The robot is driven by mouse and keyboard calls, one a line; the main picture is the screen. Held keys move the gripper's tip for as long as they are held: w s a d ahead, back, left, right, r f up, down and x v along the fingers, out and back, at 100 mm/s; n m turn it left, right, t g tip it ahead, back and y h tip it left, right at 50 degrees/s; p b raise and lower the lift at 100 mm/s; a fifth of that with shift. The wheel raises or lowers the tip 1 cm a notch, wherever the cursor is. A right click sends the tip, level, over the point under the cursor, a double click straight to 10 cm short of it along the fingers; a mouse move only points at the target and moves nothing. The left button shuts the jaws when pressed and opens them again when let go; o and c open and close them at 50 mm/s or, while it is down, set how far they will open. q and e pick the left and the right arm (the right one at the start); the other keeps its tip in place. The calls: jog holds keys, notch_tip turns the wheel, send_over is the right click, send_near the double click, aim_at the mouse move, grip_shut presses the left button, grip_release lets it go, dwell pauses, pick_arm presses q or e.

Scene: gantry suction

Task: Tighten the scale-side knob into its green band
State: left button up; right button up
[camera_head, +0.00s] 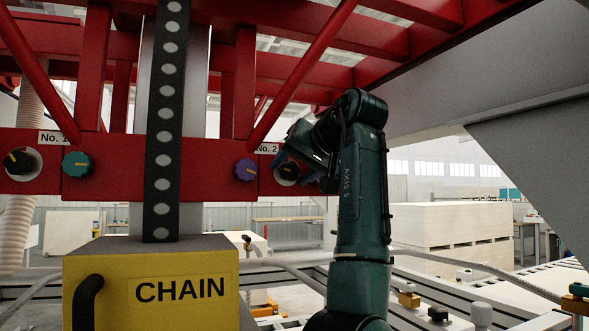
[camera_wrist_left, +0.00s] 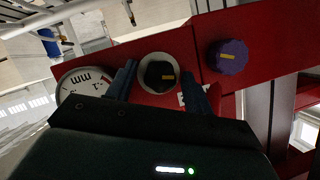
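The black knob with a yellow pointer mark (camera_wrist_left: 158,74) sits in a pale ring on the red beam, beside the round white scale (camera_wrist_left: 84,84). In the wrist view its mark points right, towards the purple knob (camera_wrist_left: 227,57). No green band can be made out. In the head view the black knob (camera_head: 288,171) shows below the No. 2 label (camera_head: 267,148). My left gripper (camera_wrist_left: 160,72) is open, with one finger on either side of the black knob. I cannot tell whether the fingers touch it. My right gripper is in neither view.
The purple knob in the head view (camera_head: 246,169) is just left of the black one. A teal knob (camera_head: 77,164) and another black knob (camera_head: 20,161) are by the No. 1 label. A yellow CHAIN box (camera_head: 150,265) stands in front, with a perforated dark strip rising from it.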

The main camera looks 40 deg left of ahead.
pick_arm(q)
jog(key=shift+o, duration=0.4)
jog(key=shift+d, duration=0.1)
jog(key=b+v, duration=0.1)
jog(key=v, duration=1.2)
jog(key=shift+s, duration=0.15)
jog(key=w+a+f+n, duration=0.1)
jog(key=a, duration=0.3)
jog(key=w+a+f+n+t, duration=0.1)
jog(key=a, duration=0.3)
jog(key=w+a+f+n+h+p, duration=0.1)
jog(key=a+f, duration=0.1)
jog(key=a, duration=0.2)
jog(key=shift+w+f+t, duration=0.15)
jog(key=shift+w+t, duration=0.15)
jog(key=shift+t, duration=0.1)
